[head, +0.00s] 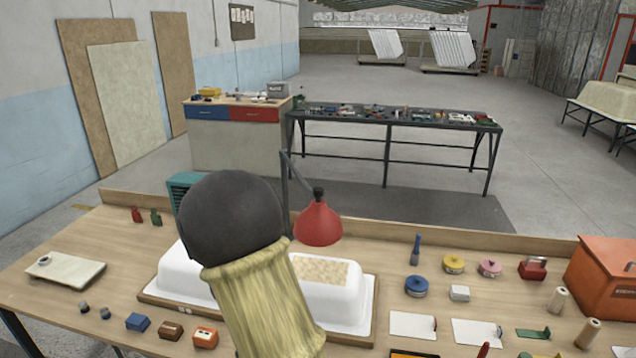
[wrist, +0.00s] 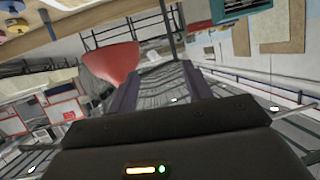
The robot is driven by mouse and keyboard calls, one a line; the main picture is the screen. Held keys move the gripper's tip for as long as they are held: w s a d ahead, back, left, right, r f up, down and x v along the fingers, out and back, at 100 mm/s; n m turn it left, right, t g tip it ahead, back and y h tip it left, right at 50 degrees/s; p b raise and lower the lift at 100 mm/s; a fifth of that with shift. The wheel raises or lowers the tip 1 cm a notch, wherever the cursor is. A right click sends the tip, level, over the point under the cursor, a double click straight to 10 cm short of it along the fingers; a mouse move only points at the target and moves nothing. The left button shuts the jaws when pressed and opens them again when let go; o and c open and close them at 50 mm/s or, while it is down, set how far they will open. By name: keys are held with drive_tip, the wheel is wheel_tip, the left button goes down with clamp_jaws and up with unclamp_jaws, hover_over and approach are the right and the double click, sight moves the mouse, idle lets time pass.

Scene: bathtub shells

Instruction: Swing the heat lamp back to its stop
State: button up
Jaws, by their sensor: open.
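The heat lamp has a red shade (head: 318,224) with a dark cap, hanging from a thin dark arm (head: 283,185) over the right part of a white bathtub shell (head: 345,303). A tan speckled patch (head: 322,271) lies on the shell below the shade. My own arm covers the shell's middle and hides my gripper in the head view. In the wrist view my gripper (wrist: 158,85) is open, with nothing between its dark fingers. The red shade (wrist: 108,64) shows just left of the fingers there. I cannot tell whether they touch.
The wooden bench (head: 75,250) has a raised back edge. An orange toolbox (head: 605,282) stands at the right, near round tins (head: 453,264) and a blue-handled tool (head: 415,249). A teal box (head: 182,187) stands behind the shell. Small blocks (head: 171,331) lie front left.

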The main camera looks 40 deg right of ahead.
sight(315, 194)
drive_tip(key=s+d+r+m+g+h+p, duration=0.1)
drive_tip(key=d+r+m+g+h+p, duration=0.1)
drive_tip(key=d+r+h, duration=0.4)
drive_tip(key=shift+s+d+m+g+h, duration=0.3)
drive_tip(key=shift+d+m+g+h, duration=0.2)
drive_tip(key=shift+d+m+h, duration=0.45)
drive_tip(key=shift+a+r+y, duration=0.1)
drive_tip(key=shift+a+y, duration=0.05)
drive_tip(key=shift+y, duration=0.1)
drive_tip(key=p+x, duration=0.6)
drive_tip(key=x, duration=1)
drive_tip(key=shift+w+d+p, duration=0.2)
drive_tip(key=shift+d+p, duration=0.05)
drive_tip(key=shift+p, duration=0.15)
drive_tip(key=shift+w+d, duration=0.15)
drive_tip(key=shift+d, duration=0.2)
clamp_jaws()
